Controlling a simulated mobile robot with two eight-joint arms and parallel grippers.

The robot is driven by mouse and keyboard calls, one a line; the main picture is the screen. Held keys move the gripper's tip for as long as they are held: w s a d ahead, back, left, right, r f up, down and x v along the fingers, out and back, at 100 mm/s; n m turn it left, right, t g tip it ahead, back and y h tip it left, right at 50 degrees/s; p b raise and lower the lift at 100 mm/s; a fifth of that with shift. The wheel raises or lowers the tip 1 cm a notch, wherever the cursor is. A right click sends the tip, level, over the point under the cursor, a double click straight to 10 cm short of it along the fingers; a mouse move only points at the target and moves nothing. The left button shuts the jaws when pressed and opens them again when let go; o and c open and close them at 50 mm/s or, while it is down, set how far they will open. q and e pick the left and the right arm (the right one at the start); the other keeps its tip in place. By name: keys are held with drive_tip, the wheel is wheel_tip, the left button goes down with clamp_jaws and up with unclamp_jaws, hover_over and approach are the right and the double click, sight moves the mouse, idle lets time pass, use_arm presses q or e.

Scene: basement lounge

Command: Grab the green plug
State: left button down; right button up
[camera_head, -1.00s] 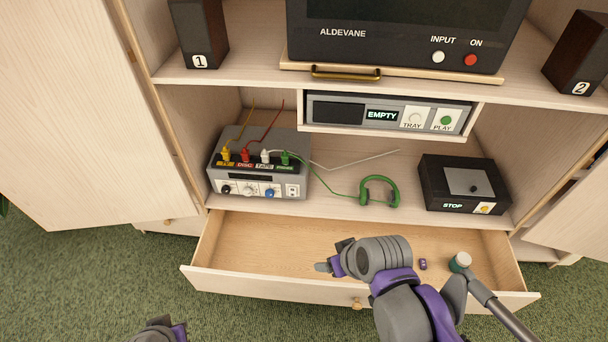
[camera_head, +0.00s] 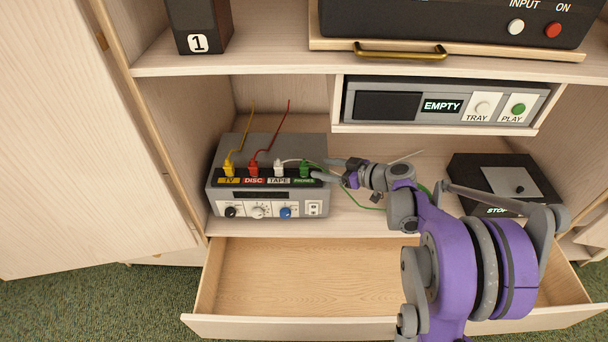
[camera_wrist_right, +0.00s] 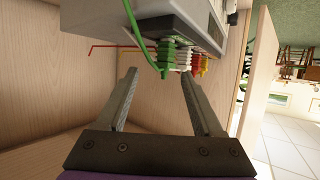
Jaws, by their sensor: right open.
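The green plug (camera_head: 304,170) sits upright in the PHONES socket at the right end of the grey switch box's (camera_head: 270,148) row of plugs. A green cord leads from it. My right gripper (camera_head: 322,170) reaches in from the right, with its fingertips close beside the green plug. In the right wrist view, the green plug (camera_wrist_right: 165,54) lies just beyond the open fingers (camera_wrist_right: 159,76), roughly in line with the gap between them. The gap is empty. My left gripper is out of view.
White (camera_head: 279,169), red (camera_head: 253,170) and yellow (camera_head: 228,168) plugs stand left of the green one. A black box (camera_head: 470,176) is at the right. The disc player's shelf (camera_head: 430,128) hangs above. An open drawer (camera_head: 290,325) is below.

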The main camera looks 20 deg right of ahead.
sight(303, 169)
drive_tip(key=x, duration=0.3)
drive_tip(key=shift+w+a+f, duration=0.15)
drive_tip(key=shift+f, duration=0.05)
drive_tip(key=w+a+f+b, duration=0.1)
drive_tip(key=w+a+f, duration=0.1)
drive_tip(key=shift+w+a+f+b, duration=0.2)
drive_tip(key=shift+w+a+b, duration=0.05)
drive_tip(key=shift+w+b, duration=0.15)
drive_tip(key=shift+w+a+f, duration=0.1)
drive_tip(key=shift+w+a, duration=0.05)
drive_tip(key=shift+w, duration=0.25)
drive_tip(key=shift+s, duration=0.1)
clamp_jaws()
